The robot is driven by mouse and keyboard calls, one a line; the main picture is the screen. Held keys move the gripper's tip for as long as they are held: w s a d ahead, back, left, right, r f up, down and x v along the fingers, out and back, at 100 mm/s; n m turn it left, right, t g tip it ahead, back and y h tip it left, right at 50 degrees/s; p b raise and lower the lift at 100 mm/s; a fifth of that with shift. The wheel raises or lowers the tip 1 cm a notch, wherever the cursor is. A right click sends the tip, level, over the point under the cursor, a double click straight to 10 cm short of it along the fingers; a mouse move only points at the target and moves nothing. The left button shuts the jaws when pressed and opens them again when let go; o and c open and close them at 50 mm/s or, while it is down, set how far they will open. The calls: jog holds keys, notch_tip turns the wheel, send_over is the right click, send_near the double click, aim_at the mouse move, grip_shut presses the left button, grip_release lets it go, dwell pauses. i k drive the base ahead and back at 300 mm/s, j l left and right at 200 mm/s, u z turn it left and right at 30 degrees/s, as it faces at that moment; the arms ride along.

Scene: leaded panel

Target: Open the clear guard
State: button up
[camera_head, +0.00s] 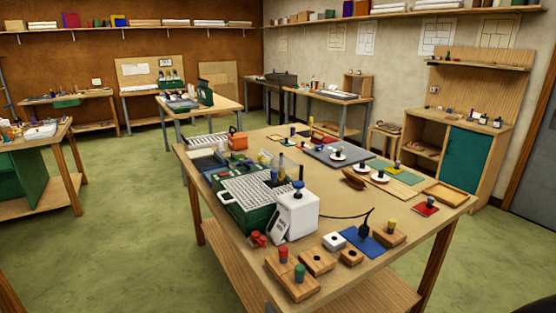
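A green machine (248,218) with a pale grid top (241,184) stands on the near wooden table, left of the middle. A white box (298,216) with a blue-topped knob (298,188) stands at its right front side. Small upright items and something pale and yellowish (265,158) sit at the back of the grid. I cannot make out the clear guard for certain at this size, nor whether it is raised or lowered. My gripper is not in view.
The near table (213,231) also holds wooden blocks (317,262) at its front, a blue mat (362,242), and a grey board (342,153) farther back. A black cord (345,217) runs right of the white box. Green floor (130,240) is open to the left.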

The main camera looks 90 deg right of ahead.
aim_at(261, 158)
jog(key=i+l+z, duration=0.65)
jog(key=z, duration=0.3)
jog(key=i+z, duration=0.9)
jog(key=i+j+z, duration=0.2)
jog(key=i+z, duration=0.15)
jog(key=z, duration=0.15)
jog(key=i+z, duration=0.2)
jog(key=z, duration=0.25)
jog(key=i+z, duration=0.2)
jog(key=z, duration=0.2)
jog(key=i+z, duration=0.2)
jog(key=z, duration=0.25)
jog(key=i+j+z, duration=0.15)
jog(key=z, duration=0.25)
jog(key=i+j+z, duration=0.2)
jog(key=z, duration=0.25)
jog(key=i+j+z, duration=0.15)
jog(key=z, duration=0.3)
jog(key=j+u, duration=0.25)
jog(key=j, duration=0.15)
jog(key=i+j+u, duration=0.25)
jog(key=k+j, duration=0.1)
